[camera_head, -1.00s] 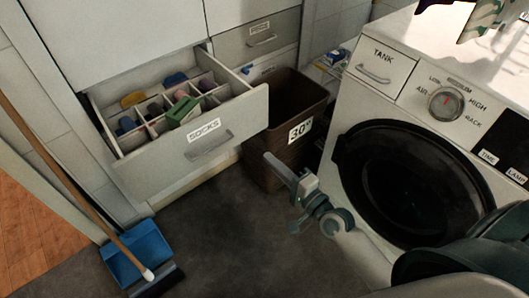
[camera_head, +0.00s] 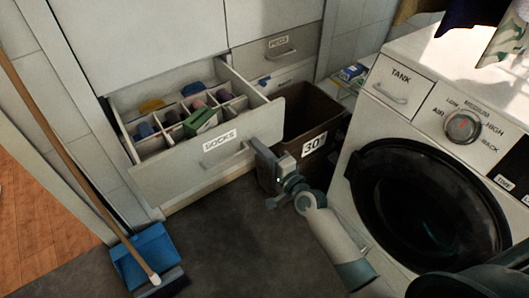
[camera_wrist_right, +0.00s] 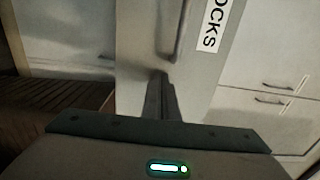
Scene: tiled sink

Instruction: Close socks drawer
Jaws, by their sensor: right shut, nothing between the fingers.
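The socks drawer (camera_head: 170,172) stands pulled out at the left of the head view, with a SOCKS label and a bar handle on its front. Folded socks and a green box lie in its divided compartments. My right gripper (camera_head: 258,146) is shut and empty at the right part of the drawer front, close to the handle's right end. In the right wrist view the shut fingers (camera_wrist_right: 166,98) point at the drawer front (camera_wrist_right: 140,70), below the handle (camera_wrist_right: 168,30). I cannot tell whether they touch it. My left gripper is out of view.
A brown basket (camera_head: 318,110) labelled 30° stands just right of the drawer. A washing machine (camera_head: 430,130) fills the right side. A blue dustpan (camera_head: 145,254) and a broom (camera_head: 75,160) are at the left. The dark floor in front is clear.

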